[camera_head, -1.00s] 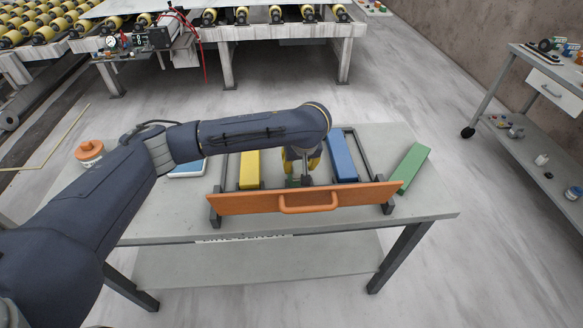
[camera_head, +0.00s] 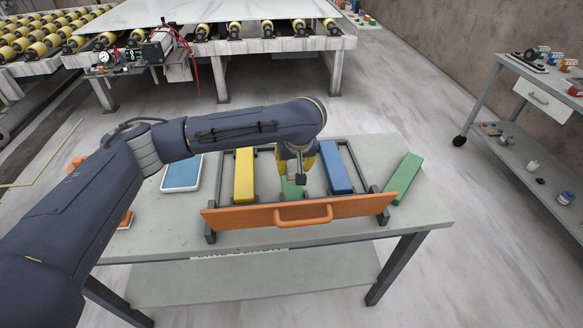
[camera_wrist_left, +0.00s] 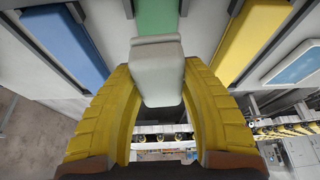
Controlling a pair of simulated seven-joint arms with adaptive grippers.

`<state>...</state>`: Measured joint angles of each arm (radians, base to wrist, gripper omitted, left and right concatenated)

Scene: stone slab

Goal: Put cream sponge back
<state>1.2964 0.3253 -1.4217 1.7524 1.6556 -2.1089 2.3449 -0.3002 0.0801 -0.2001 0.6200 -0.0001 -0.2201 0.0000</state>
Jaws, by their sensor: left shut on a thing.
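My left gripper (camera_head: 297,172) points down over the orange-fronted rack. In the left wrist view its yellow fingers (camera_wrist_left: 160,95) are shut on a pale, cream-grey block (camera_wrist_left: 158,72), which I take for the cream sponge. In the head view the block is small and hard to make out. Below the gripper, a green block (camera_head: 291,188) lies in the rack between a yellow block (camera_head: 245,175) and a blue block (camera_head: 336,168). The held block appears above the rack; I cannot tell whether it touches anything. My right gripper is not in view.
The rack's orange front board (camera_head: 240,218) with its handle (camera_head: 303,215) stands along the grey bench's (camera_head: 380,148) near side. Another green block (camera_head: 404,178) lies right of the rack. A blue-topped pad (camera_head: 182,173) lies left of it. My left arm covers the bench's left side.

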